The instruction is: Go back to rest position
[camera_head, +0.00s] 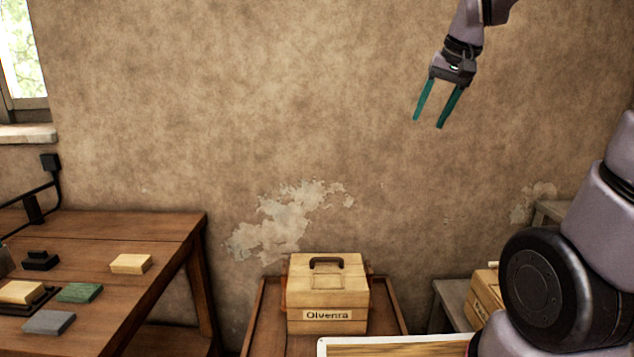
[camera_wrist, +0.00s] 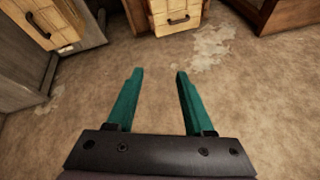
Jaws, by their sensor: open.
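My gripper (camera_head: 429,121) is raised high in front of the bare wall, at the upper right of the head view. Its two green fingers are apart, with nothing between them. In the wrist view my gripper (camera_wrist: 157,72) also shows open and empty, with the wall behind the fingers. It touches nothing. Part of my arm shows large at the right of the head view.
A wooden box labelled Olvenra (camera_head: 328,290) stands on a small table (camera_head: 262,325) at bottom centre. A workbench (camera_head: 150,228) at left holds several blocks, including a green one (camera_head: 80,292). Another wooden box (camera_head: 487,287) sits at right, partly hidden. The air around the gripper is clear.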

